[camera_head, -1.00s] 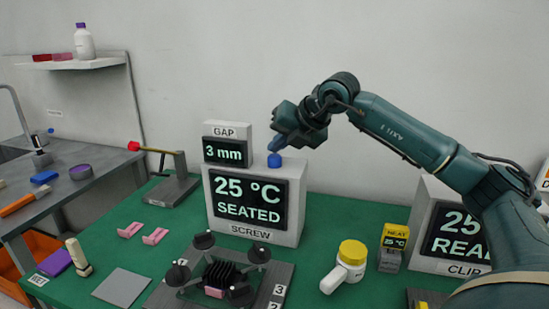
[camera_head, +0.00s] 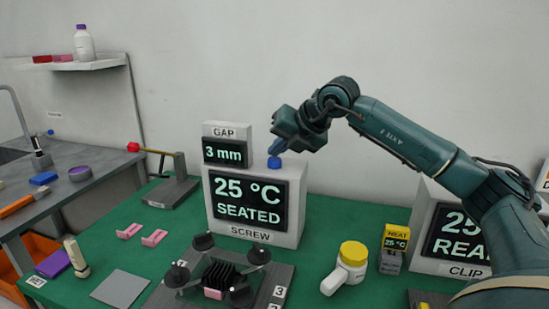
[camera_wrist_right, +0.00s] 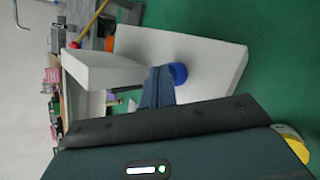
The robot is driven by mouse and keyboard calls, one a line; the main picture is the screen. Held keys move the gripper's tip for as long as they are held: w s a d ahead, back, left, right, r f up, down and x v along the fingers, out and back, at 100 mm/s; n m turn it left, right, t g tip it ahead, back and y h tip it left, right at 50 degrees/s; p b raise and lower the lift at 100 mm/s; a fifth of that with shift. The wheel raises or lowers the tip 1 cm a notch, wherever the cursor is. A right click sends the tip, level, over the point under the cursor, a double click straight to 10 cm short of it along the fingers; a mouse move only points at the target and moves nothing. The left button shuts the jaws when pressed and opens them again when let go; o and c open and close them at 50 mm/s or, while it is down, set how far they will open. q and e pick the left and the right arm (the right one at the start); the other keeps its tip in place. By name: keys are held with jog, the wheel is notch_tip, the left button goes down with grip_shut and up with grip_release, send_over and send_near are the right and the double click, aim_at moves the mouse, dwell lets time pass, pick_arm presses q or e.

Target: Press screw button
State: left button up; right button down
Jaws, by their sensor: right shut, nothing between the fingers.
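The screw station (camera_head: 256,203) is a white box on the green table, with a display reading 25 °C SEATED and the label SCREW. Its blue button (camera_head: 274,162) is on top, beside the GAP display (camera_head: 226,152) reading 3 mm. My right gripper (camera_head: 274,151) is shut and empty, fingertips pointing down just above the button; I cannot tell whether they touch it. In the right wrist view, the shut fingers (camera_wrist_right: 158,86) partly cover the blue button (camera_wrist_right: 179,74) on the white box top (camera_wrist_right: 215,60). My left gripper is not in view.
A red-tipped lever fixture (camera_head: 172,185) stands left of the station. In front is a drone-like device (camera_head: 220,275) on a grey plate. To the right are a yellow-capped white container (camera_head: 347,270), a HEAT block (camera_head: 393,247) and the CLIP station (camera_head: 452,235).

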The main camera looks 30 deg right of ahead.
aim_at(279, 160)
jog(key=shift+f, duration=0.2)
dwell(0.3)
jog(key=shift+r+p, duration=0.65)
jog(key=shift+r, duration=0.35)
jog(key=shift+r, duration=0.1)
notch_tip(279, 160, up, 5)
jog(key=p, duration=0.4)
dwell(0.4)
jog(key=shift+s, duration=0.1)
